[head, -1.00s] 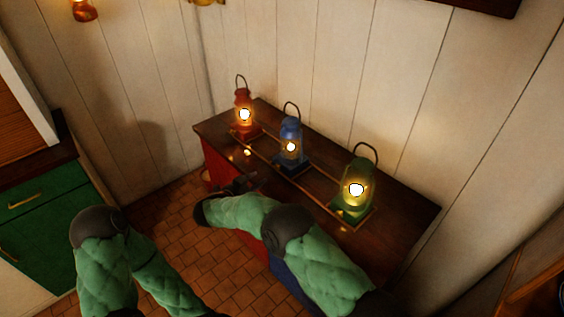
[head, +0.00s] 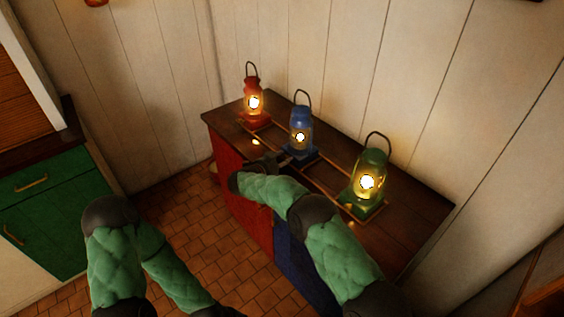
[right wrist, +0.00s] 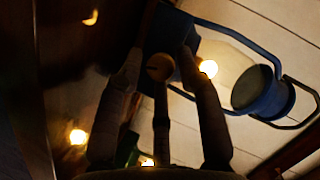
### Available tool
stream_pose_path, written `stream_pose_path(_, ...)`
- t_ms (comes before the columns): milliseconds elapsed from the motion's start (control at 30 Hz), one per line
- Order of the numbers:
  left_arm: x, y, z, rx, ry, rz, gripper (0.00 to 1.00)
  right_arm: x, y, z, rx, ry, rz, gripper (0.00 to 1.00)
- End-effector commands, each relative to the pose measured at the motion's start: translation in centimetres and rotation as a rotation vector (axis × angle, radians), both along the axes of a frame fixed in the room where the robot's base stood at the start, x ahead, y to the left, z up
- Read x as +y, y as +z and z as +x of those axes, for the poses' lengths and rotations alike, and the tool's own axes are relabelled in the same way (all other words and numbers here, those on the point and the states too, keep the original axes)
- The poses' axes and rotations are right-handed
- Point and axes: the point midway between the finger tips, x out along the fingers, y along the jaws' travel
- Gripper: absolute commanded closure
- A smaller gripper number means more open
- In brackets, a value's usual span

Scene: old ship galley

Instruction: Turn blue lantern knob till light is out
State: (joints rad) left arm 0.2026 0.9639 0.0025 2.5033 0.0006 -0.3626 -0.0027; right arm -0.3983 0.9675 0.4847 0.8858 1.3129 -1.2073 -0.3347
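The blue lantern (head: 301,119) stands between two others on the dark wooden counter, its light glowing. In the right wrist view the blue lantern (right wrist: 262,92) lies across the upper right, with a small round brownish knob (right wrist: 160,67) low on its body. My right gripper (head: 272,162) is at the counter's front edge, just left of the blue lantern's base. In the right wrist view my right gripper (right wrist: 160,60) has its fingers apart on either side of the knob; I cannot tell whether any finger touches it.
A lit red lantern (head: 254,103) stands to the left and a lit green lantern (head: 369,182) to the right, close to my right forearm. The counter (head: 420,205) backs onto a white plank wall. A green cabinet (head: 45,208) stands at the left, with tiled floor between.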

Motion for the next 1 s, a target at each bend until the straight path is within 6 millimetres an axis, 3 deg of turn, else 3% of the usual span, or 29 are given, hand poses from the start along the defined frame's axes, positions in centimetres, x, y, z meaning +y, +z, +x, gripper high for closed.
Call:
stream_pose_path(233,0.00,0.02,0.01,0.000,0.000,0.000,0.60,-0.02,0.02,0.03,0.000,0.000,0.000,0.66)
stream_pose_path(367,0.00,0.02,0.01,0.000,0.000,0.000,0.60,-0.01,0.00,0.02,0.001,0.000,-0.001,1.00)
stream_pose_path(1000,0.00,0.36,0.00,0.000,0.000,0.000,0.60,0.06,-0.06,-0.02,0.011,0.002,-0.007,1.00)
